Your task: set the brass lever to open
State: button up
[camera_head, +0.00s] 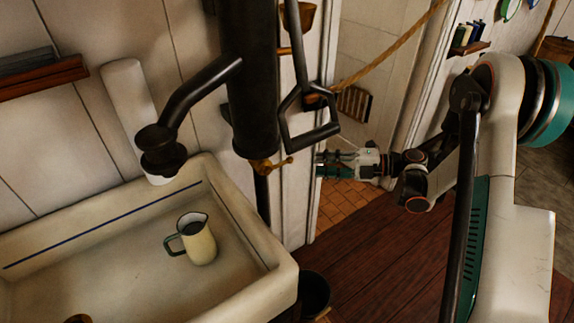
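The brass lever (272,165) sits low on the thick black pump column, beside the sink's back right corner. Its rounded end points right, toward my gripper. My gripper (320,165) is to the right of the lever with its fingers pointing left. The two fingers look apart with a narrow gap, and nothing shows between them. A short space shows between the fingertips and the lever's end, so they look apart, though the depth is hard to judge.
The black pump handle (309,140) hangs just above my gripper. The white sink (245,215) holds a cream jug (200,243). A dark bucket (314,292) stands below the sink's right side. A rope (390,55) crosses the doorway behind. Wooden floor (370,255) lies open below my arm.

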aim_at(279, 165)
jog(key=b+x, duration=0.2)
jog(key=x, duration=0.9)
jog(key=shift+a+b, duration=0.2)
jog(key=shift+b, duration=0.15)
jog(key=shift+w, duration=0.1)
grip_shut()
